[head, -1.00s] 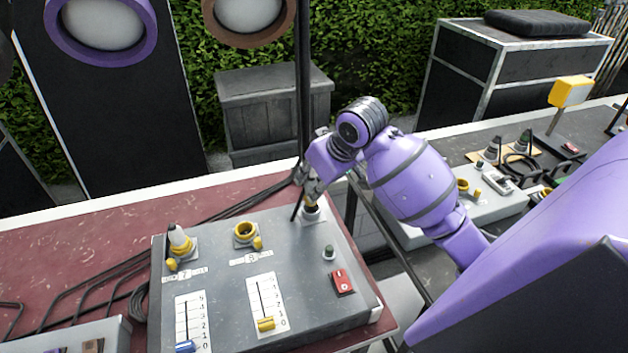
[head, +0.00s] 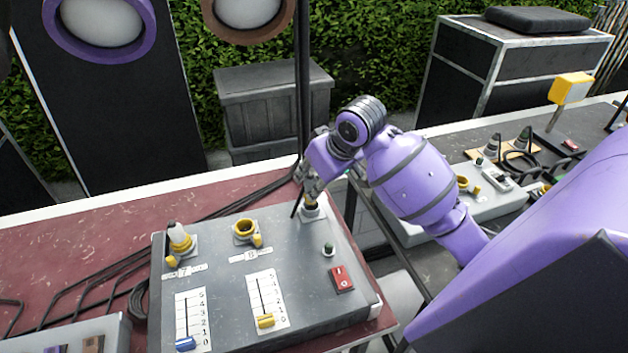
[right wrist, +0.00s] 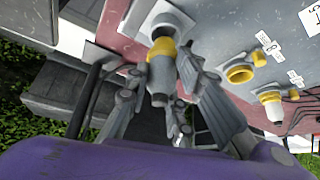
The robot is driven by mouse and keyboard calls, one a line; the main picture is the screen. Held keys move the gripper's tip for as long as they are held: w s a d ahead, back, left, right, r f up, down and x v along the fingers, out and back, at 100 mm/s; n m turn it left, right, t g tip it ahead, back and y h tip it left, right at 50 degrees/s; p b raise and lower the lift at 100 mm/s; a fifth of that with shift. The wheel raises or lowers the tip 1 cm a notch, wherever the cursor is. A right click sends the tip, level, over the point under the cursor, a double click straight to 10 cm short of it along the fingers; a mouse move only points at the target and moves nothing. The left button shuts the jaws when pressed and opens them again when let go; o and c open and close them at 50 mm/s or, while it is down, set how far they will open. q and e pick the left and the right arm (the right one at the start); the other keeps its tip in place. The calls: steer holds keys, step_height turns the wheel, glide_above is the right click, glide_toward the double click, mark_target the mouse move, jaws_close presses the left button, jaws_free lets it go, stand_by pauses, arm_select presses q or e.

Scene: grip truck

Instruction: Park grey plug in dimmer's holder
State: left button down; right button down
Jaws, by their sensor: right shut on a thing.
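The dimmer (head: 225,285) is a grey box on the red table. Its grey holder (head: 312,214) sits on a light square plate at the box's far right corner; the holder also shows in the right wrist view (right wrist: 162,16). My right gripper (head: 308,193) is over that corner, shut on the grey plug (right wrist: 160,72), which has a yellow band. The plug's end meets the holder's mouth in the right wrist view; I cannot tell how deep it sits. In the head view the fingers mostly hide the plug. My left gripper is out of view.
Socket 8 (head: 246,229) is yellow and empty. Socket 7 (head: 181,243) holds a plug with a pale top. A red switch (head: 342,279) and sliders are nearer on the box. Black cables (head: 95,275) lie at left. A dark pole (head: 303,80) stands behind my gripper.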

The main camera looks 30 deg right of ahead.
steer(key=shift+f, duration=1.75)
stand_by(0.7)
steer(key=c, duration=1.5)
jaws_free()
steer(key=shift+o, duration=0.6)
steer(key=shift+o, duration=1.3)
steer(key=shift+r, duration=0.1)
steer(key=shift+r, duration=2.4)
